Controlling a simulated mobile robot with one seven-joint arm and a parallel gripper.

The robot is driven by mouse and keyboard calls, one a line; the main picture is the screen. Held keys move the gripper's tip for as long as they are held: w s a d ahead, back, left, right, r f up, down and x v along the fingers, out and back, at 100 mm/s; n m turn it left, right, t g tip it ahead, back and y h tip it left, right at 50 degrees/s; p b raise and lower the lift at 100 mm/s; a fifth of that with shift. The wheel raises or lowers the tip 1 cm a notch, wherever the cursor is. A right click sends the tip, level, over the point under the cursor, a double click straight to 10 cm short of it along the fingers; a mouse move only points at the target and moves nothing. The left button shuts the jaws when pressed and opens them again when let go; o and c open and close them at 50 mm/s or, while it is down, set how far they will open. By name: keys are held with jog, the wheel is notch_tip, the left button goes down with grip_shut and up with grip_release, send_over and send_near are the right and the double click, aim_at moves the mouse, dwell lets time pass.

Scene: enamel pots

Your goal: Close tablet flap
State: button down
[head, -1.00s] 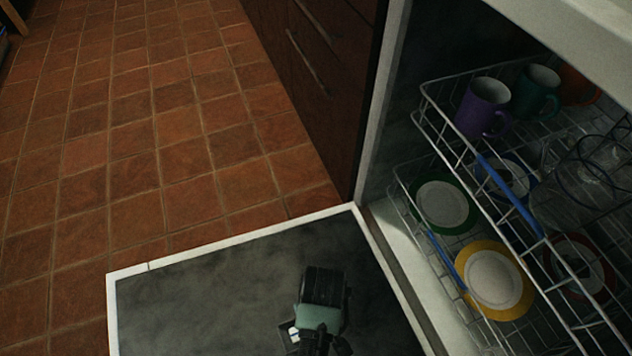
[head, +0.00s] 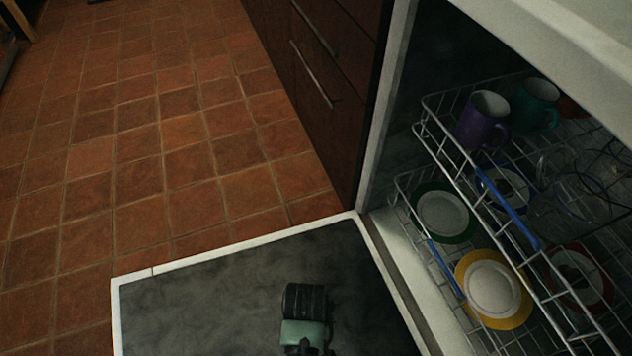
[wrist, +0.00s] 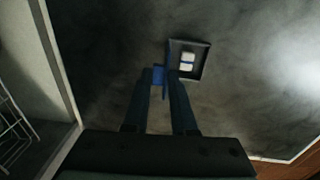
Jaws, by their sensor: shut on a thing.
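The tablet compartment (wrist: 204,66) is a small dark square recess in the inner face of the open dishwasher door (head: 220,290). It is open in the wrist view, and a white tablet (wrist: 187,62) shows inside. The blue tablet flap (wrist: 158,75) stands at the left side of the compartment, partly hidden by the fingers. My gripper (wrist: 164,82) is shut on the flap, with its fingertips beside the compartment. In the head view, my wrist shows over the door at the bottom; the fingertips and compartment are not visible there.
The dishwasher's wire racks (head: 480,195) stand to the right, holding a purple mug (head: 482,122), a teal mug (head: 536,104) and several plates, one yellow-rimmed (head: 493,289). Dark drawers (head: 325,80) stand behind the door.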

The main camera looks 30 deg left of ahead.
jog(key=shift+s+a+r+t+h+p, duration=0.4)
jog(key=shift+t+p, duration=0.2)
jog(key=shift+p, duration=0.4)
jog(key=s+a+f+t+h, duration=0.1)
jog(key=t, duration=0.1)
jog(key=s+a+f+t+h, duration=0.1)
jog(key=s+t+h, duration=0.1)
jog(key=shift+a+f, duration=0.1)
jog(key=shift+a, duration=0.15)
jog(key=t+b, duration=0.1)
jog(key=s+a+f+t+h+b, duration=0.1)
jog(key=b, duration=0.1)
jog(key=f+t+h+b, duration=0.1)
jog(key=shift+s+a+b, duration=0.15)
jog(key=shift+s+b, duration=0.1)
jog(key=shift+b, duration=0.05)
jog(key=t+h+b, duration=0.1)
jog(key=b, duration=0.1)
jog(key=s+f+h+b, duration=0.1)
jog(key=b, duration=0.1)
jog(key=shift+a+f+t, duration=0.1)
jog(key=shift+a+t, duration=0.2)
jog(key=shift+t, duration=0.1)
jog(key=shift+t+h+b, duration=0.3)
jog(key=shift+t+b, duration=0.1)
jog(key=shift+b, duration=0.25)
